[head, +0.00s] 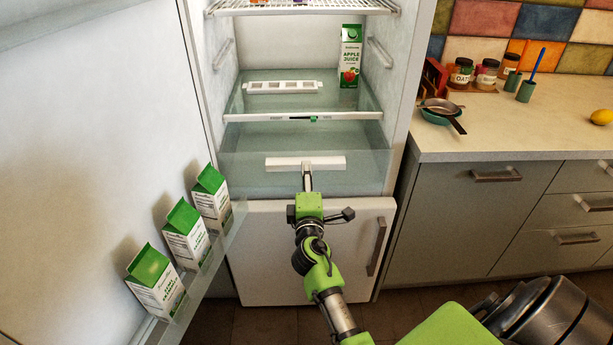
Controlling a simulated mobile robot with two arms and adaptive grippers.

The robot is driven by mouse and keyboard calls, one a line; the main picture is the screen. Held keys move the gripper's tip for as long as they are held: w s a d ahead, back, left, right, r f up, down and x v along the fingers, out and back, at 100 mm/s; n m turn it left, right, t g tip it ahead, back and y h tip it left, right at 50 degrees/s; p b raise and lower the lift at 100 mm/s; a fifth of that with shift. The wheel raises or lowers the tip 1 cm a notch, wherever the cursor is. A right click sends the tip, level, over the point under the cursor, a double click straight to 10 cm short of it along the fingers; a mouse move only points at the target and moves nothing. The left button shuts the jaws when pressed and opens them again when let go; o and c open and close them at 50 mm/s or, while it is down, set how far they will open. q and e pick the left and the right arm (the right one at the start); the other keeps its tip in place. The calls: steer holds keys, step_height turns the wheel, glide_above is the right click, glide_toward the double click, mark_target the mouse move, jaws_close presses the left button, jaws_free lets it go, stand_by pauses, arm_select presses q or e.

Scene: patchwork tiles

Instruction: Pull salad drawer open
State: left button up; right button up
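The salad drawer (252,181) is a clear, bluish bin at the bottom of the open fridge's inside, with a white bar handle (333,163) across its front. My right gripper (307,168) is at the middle of this handle, its slim fingers reaching up to the bar from the front. The fingers overlap in this view, so I cannot tell if they are closed on the handle. Whether the drawer front stands out from its shut position is hard to judge. My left gripper is not in view.
The open fridge door (95,130) fills the left, with three green-and-white cartons (186,235) in its rack. An apple juice carton (350,60) stands on the shelf above the drawer. A lower door (270,250) is closed below. A counter (520,130) stands right.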

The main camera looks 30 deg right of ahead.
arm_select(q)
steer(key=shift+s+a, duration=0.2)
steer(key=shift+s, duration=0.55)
arm_select(e)
step_height(320, 180, up, 10)
steer(key=shift+f, duration=0.1)
